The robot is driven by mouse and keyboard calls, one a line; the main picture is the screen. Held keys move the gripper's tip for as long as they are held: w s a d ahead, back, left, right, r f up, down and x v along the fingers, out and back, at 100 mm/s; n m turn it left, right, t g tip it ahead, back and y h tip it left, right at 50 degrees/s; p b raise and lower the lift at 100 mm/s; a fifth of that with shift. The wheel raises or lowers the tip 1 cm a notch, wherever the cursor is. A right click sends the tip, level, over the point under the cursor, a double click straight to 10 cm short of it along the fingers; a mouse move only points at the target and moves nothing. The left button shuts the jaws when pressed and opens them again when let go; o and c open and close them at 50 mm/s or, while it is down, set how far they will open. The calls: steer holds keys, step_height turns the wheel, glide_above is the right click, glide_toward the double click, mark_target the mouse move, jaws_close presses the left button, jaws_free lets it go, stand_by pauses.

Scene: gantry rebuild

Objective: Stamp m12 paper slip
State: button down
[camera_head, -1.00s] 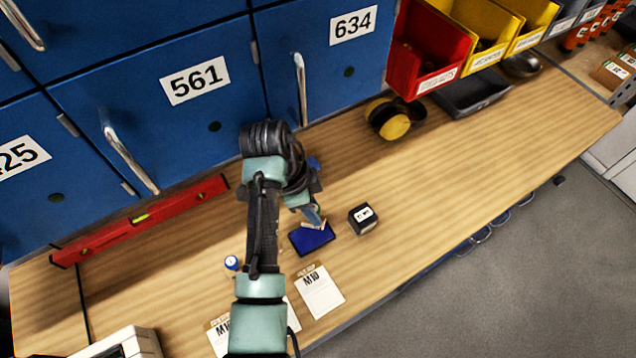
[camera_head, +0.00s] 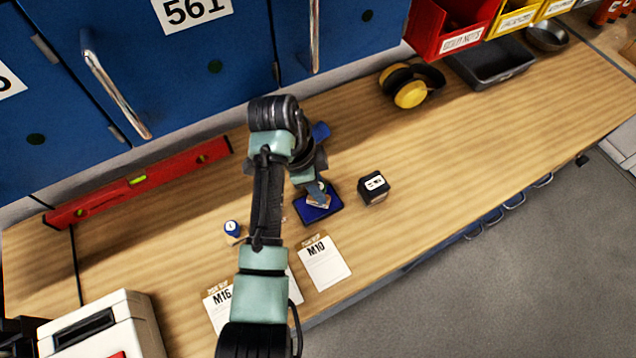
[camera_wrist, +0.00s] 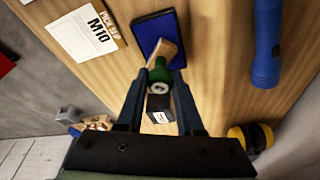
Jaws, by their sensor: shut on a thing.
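My gripper (camera_head: 316,188) is shut on a stamp with a green handle (camera_wrist: 158,74) and a wooden base (camera_wrist: 163,50). The stamp base is over the blue ink pad (camera_wrist: 148,30), tilted in the wrist view; I cannot tell whether it touches. The ink pad also shows in the head view (camera_head: 308,213). The M10 slip (camera_head: 325,265) lies in front of the pad. The M16 slip (camera_head: 217,308) lies further left. Between them a slip (camera_head: 294,286) is mostly hidden by my arm, its label unseen.
A black box with a white label (camera_head: 374,188) stands right of the pad. A blue-topped stamp (camera_head: 232,229) stands left. A blue torch (camera_wrist: 266,45), yellow ear muffs (camera_head: 410,90), a red level (camera_head: 140,182) and a white machine (camera_head: 105,335) are around.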

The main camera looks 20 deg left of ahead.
steer(key=shift+f, duration=0.6)
stand_by(2.1)
steer(key=shift+r, duration=0.1)
step_height(320, 180, up, 7)
steer(key=p, duration=0.6)
